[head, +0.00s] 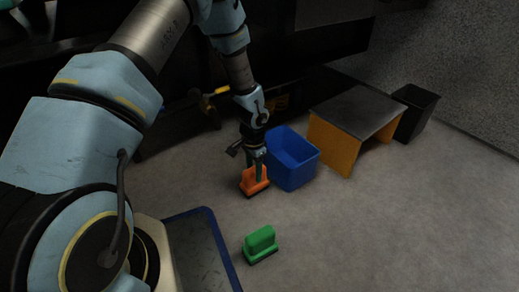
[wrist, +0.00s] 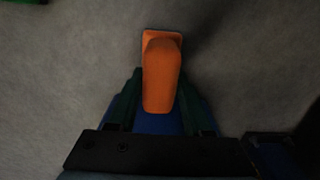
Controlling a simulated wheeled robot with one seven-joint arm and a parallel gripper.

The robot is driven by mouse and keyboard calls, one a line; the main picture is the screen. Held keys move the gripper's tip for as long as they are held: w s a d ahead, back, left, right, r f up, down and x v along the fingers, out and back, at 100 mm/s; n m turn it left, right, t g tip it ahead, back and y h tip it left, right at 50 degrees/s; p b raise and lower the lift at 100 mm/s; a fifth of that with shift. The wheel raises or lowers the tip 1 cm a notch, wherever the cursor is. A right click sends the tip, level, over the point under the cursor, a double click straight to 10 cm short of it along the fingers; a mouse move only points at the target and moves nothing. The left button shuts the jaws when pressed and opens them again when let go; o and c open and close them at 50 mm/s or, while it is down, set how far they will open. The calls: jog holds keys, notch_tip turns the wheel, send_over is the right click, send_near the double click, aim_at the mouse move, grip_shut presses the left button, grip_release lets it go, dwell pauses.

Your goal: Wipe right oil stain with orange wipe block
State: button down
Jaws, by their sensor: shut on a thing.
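The orange wipe block (head: 254,183) has an upright grip and a dark base, and is at or just above the grey floor; I cannot tell if it touches. My gripper (head: 259,165) points down and is shut on the block's grip. In the wrist view the block (wrist: 162,75) sits between the two dark green fingers of my gripper (wrist: 161,108). I cannot make out an oil stain in either view; the floor under the block is hidden by it.
A green block (head: 261,244) stands on the floor nearer to me. A blue bin (head: 292,160) is just right of my gripper. An orange-sided table (head: 357,112) and a black bin (head: 415,112) stand farther right. The floor at the lower right is clear.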

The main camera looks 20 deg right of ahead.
jog(key=shift+w+d, duration=0.1)
jog(key=shift+d, duration=0.3)
notch_tip(320, 180, up, 8)
jog(key=p, duration=0.7)
jog(key=shift+a, duration=0.1)
